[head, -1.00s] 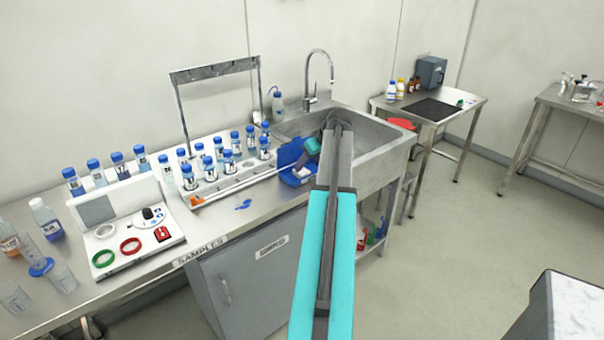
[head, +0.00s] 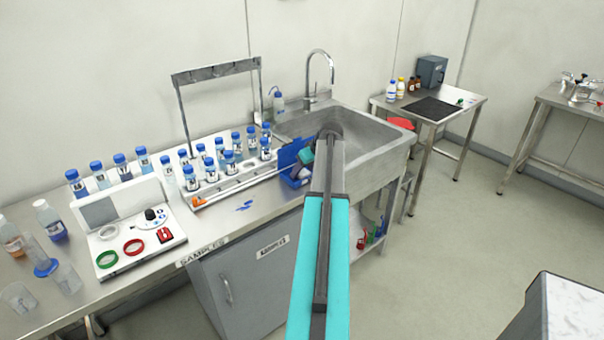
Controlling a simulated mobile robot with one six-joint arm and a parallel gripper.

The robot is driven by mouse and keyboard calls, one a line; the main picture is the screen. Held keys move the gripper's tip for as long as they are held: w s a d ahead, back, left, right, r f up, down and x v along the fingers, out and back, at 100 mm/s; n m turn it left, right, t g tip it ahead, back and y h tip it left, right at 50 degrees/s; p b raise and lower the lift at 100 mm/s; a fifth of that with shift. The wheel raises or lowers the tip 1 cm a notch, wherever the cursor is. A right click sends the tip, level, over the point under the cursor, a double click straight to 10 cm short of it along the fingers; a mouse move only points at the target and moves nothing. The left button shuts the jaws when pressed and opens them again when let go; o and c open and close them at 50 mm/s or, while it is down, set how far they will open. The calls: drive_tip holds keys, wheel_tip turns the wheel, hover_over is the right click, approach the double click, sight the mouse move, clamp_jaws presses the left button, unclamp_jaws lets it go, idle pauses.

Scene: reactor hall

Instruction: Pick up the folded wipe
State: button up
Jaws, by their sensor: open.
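I cannot make out the folded wipe for sure. Small flat blue pieces (head: 243,206) lie on the steel counter in front of the bottle rack, too small to identify. My arm reaches from the bottom of the picture toward the sink. My gripper (head: 305,160) shows partly past the left side of the arm, as a teal and dark part at the open blue box (head: 286,158) by the sink's left edge. It is open; its fingertips are mostly hidden. The arm and gripper cover part of the box and the counter beside it.
A white rack (head: 225,185) of several blue-capped bottles stands left of the box. The sink (head: 375,155) with its tall tap (head: 318,75) is behind and right of my arm. A white tray with rings (head: 130,240) stands at left.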

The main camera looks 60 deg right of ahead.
sight(304, 172)
idle(0.5)
drive_tip(key=c, duration=1.1)
drive_tip(key=shift+r, duration=0.1)
drive_tip(key=shift+r+b, duration=0.8)
drive_tip(key=shift+r, duration=0.85)
drive_tip(key=s+a+b, duration=0.1)
drive_tip(key=s+a, duration=0.2)
drive_tip(key=s+a+r+b, duration=0.1)
drive_tip(key=s+a, duration=0.3)
drive_tip(key=s+a+b, duration=0.1)
drive_tip(key=s+a, duration=0.3)
drive_tip(key=shift+s+a+r, duration=0.15)
drive_tip(key=shift+r, duration=0.1)
